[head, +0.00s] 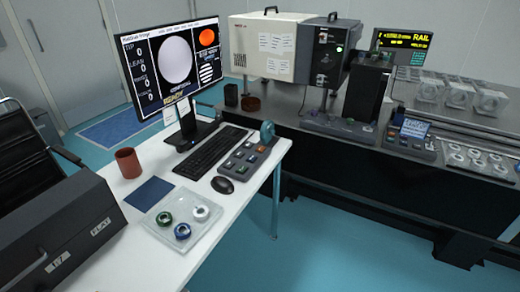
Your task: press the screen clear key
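A monitor (177,65) on the white desk shows a large grey disc, a small orange disc, a striped disc and readouts at 0. A grey key box (247,158) with several coloured keys, orange and green among them, lies right of the black keyboard (210,152). A second key panel (410,138) with a small lit screen sits on the dark optical table. The key labels are too small to read, so I cannot tell which one is the screen clear key. My gripper is not in view.
A mouse (222,185), a clear tray (182,216) with several rings, a blue pad (151,192) and a brown cup (128,162) are on the desk. A dark case (60,235) fills the lower left. The blue floor (330,240) between desk and optical table is clear.

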